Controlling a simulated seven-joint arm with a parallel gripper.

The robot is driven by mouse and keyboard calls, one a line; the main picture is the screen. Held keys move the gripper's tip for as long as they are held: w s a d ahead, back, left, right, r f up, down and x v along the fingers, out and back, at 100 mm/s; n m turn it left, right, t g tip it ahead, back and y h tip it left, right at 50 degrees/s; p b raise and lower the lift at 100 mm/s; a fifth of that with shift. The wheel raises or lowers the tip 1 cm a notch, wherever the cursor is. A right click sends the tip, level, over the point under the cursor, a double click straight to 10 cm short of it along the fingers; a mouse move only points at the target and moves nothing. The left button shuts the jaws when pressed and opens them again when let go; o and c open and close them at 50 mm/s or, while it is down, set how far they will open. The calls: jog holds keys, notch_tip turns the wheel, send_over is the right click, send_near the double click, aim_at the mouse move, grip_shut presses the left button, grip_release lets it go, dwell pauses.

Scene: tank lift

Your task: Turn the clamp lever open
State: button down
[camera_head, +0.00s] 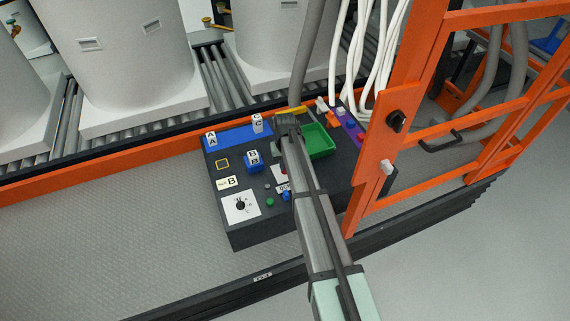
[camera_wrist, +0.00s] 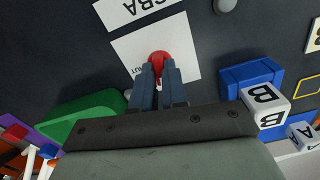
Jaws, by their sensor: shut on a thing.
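In the wrist view my gripper (camera_wrist: 158,70) points down at the dark panel. Its two blue-grey fingers are closed on a red knob-like part (camera_wrist: 158,56), which stands on a white label (camera_wrist: 185,48). Only the top of the red part shows, so I cannot tell whether it is the clamp lever or how it is turned. In the head view my arm hides the fingertips and most of this spot. A dark panel box (camera_head: 262,232) carries the controls. A black knob (camera_head: 240,205) sits on a white dial card at its front left.
A green tray (camera_head: 321,142) is close beside my gripper. Lettered cubes stand near a blue holder (camera_head: 253,160) and a blue strip (camera_head: 237,139). White cables (camera_head: 372,60) hang at the back right. An orange frame (camera_head: 375,150) with a black handle (camera_head: 397,120) stands at the right.

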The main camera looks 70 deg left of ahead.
jog(key=shift+n, duration=1)
jog(key=c, duration=1.2)
grip_release()
jog(key=shift+o, duration=0.2)
notch_tip(320, 180, up, 14)
jog(key=shift+d+f, duration=0.1)
jog(key=shift+f, duration=0.1)
